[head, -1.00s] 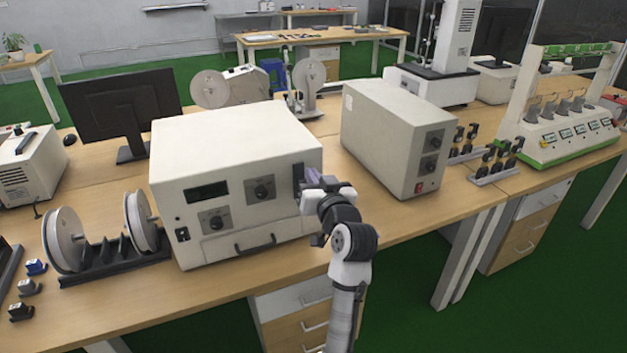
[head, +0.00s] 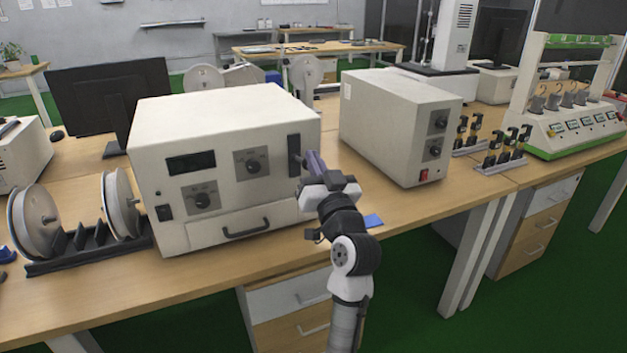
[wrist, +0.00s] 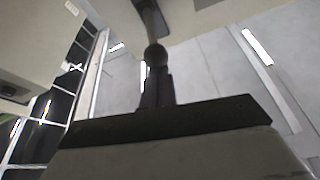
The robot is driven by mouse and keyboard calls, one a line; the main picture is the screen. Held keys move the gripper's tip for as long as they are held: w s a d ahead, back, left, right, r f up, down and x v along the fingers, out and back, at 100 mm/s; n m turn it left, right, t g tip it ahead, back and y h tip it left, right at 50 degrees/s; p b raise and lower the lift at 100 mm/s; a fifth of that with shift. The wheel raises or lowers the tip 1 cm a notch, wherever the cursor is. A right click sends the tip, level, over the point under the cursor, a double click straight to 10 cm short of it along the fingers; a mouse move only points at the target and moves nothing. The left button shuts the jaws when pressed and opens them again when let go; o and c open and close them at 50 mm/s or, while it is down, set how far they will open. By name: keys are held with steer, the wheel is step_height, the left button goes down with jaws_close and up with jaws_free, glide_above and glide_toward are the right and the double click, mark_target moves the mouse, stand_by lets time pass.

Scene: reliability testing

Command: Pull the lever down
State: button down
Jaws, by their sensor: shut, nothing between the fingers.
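The white box-shaped device (head: 220,150) stands on the bench in the head view. The lever (head: 297,160) sits at a dark vertical slot on the right of its front face and is partly hidden by my gripper. In the wrist view the lever's dark rod and round knob (wrist: 155,54) show at the top middle. My gripper (head: 311,156) is in front of the slot, fingers pointing up and toward the device. In the wrist view its shut fingers (wrist: 156,80) are just below or behind the knob. Whether they touch it I cannot tell. Nothing is between them.
A second white box (head: 400,125) with knobs and a red switch stands to the right of my gripper. Reels on a black rack (head: 85,245) stand at the left. A small blue flat item (head: 373,221) lies by my arm. The front bench strip is mostly clear.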

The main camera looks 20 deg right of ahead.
step_height(320, 180, down, 9)
steer(key=t+b, duration=0.5)
steer(key=b, duration=2)
steer(key=shift+w+m+t+h+b, duration=0.3)
steer(key=shift+w+m+b, duration=0.1)
